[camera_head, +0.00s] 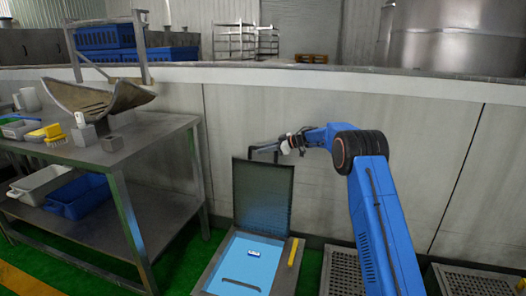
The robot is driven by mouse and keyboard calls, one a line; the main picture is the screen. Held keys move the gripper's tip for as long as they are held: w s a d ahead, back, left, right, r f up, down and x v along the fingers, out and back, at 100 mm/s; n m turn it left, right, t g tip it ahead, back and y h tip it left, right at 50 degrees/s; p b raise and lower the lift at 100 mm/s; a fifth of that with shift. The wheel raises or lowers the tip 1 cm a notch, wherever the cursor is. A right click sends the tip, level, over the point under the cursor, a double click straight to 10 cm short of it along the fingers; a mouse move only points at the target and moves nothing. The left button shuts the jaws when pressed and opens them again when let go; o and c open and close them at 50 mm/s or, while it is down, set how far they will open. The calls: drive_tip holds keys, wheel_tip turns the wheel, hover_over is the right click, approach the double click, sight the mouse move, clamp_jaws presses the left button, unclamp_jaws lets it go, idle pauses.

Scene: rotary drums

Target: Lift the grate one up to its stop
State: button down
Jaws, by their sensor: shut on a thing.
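The raised grate (262,197) is a dark mesh panel. It stands nearly upright at the back of an open floor pit (243,268) with a light blue inside. My gripper (268,150) is at the grate's top edge, shut on what looks like its dark handle. The fingertips are small and partly hidden. My blue arm reaches in from the right.
A small blue and white item (254,254) lies in the pit, and a yellow bar (293,252) lies along its right rim. A steel table (120,148) stands at left. Other floor grates (343,272) lie flat at right. A pale wall (320,190) stands close behind.

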drive_tip(key=shift+w, duration=0.15)
drive_tip(key=c, duration=1.6)
unclamp_jaws()
drive_tip(key=shift+c, duration=0.2)
drive_tip(key=shift+d, duration=0.15)
drive_tip(key=v, duration=1.7)
drive_tip(key=shift+d+r, duration=0.1)
